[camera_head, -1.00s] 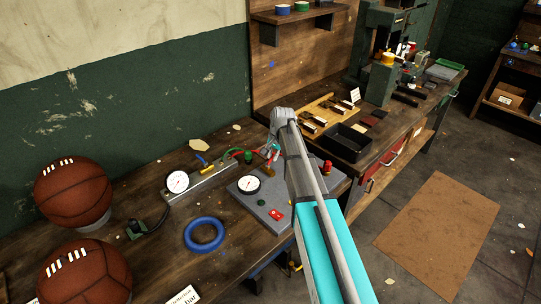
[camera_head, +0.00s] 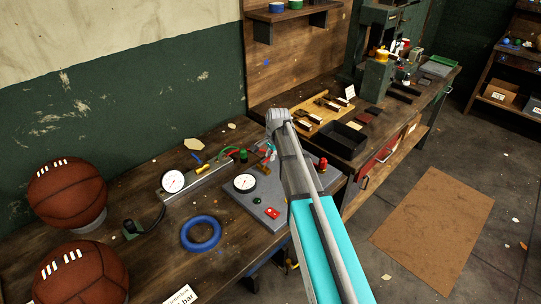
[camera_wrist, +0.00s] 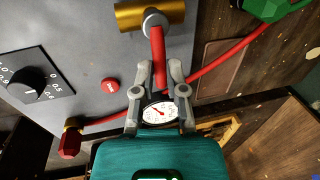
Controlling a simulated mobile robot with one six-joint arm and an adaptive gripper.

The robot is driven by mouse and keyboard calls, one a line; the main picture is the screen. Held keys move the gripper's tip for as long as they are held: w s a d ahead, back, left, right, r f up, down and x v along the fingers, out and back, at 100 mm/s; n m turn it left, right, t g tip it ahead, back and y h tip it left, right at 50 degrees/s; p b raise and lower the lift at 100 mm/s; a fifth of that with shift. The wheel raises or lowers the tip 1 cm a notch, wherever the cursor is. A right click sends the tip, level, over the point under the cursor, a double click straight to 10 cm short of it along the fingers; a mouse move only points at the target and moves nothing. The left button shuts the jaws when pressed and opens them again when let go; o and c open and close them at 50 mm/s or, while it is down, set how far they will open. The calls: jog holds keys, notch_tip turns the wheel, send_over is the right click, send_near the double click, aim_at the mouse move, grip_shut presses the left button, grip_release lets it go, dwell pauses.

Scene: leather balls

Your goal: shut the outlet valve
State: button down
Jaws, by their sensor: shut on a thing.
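The outlet valve is probably the brass valve (camera_wrist: 130,16) at the top of the wrist view, on the grey panel. Its red lever (camera_wrist: 157,50) runs down from a grey pivot, roughly crosswise to the brass body. My gripper (camera_wrist: 160,80) is shut on the lever's free end, one finger on each side. In the head view the brass body (camera_head: 264,169) shows beside my arm, which hides most of the grip. No label naming the valve is readable.
A round gauge (camera_head: 245,183) and a red switch (camera_head: 272,213) sit on the panel. A black dial (camera_wrist: 27,84) and red hose (camera_wrist: 240,63) show in the wrist view. A blue ring (camera_head: 201,233) and two leather balls (camera_head: 67,192) lie left. A black tray (camera_head: 343,138) stands beyond.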

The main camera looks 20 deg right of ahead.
jog(key=c, duration=0.7)
grip_release()
jog(key=shift+w+n, duration=0.1)
jog(key=shift+n, duration=0.3)
